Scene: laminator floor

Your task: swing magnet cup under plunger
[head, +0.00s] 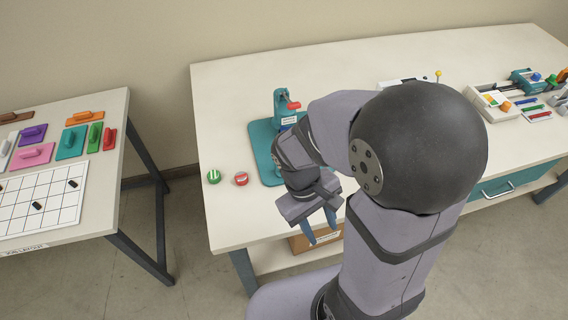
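A teal press (281,106) with a red part at its head stands on a teal base plate (262,140) near the left end of the long table. My arm covers the plate's right side and the press's lower front. No magnet cup can be made out, and the plunger cannot be told apart. My gripper (321,230) points down near the table's front edge, in front of the press and apart from it. Its two blue fingers are spread with nothing seen between them.
A green-striped round piece (214,176) and a red round piece (241,179) lie left of the plate. A cardboard box (304,243) is below the tabletop. A side table (100,200) with coloured pieces and a grid board stands left, across a gap. Trays and tools (494,103) are far right.

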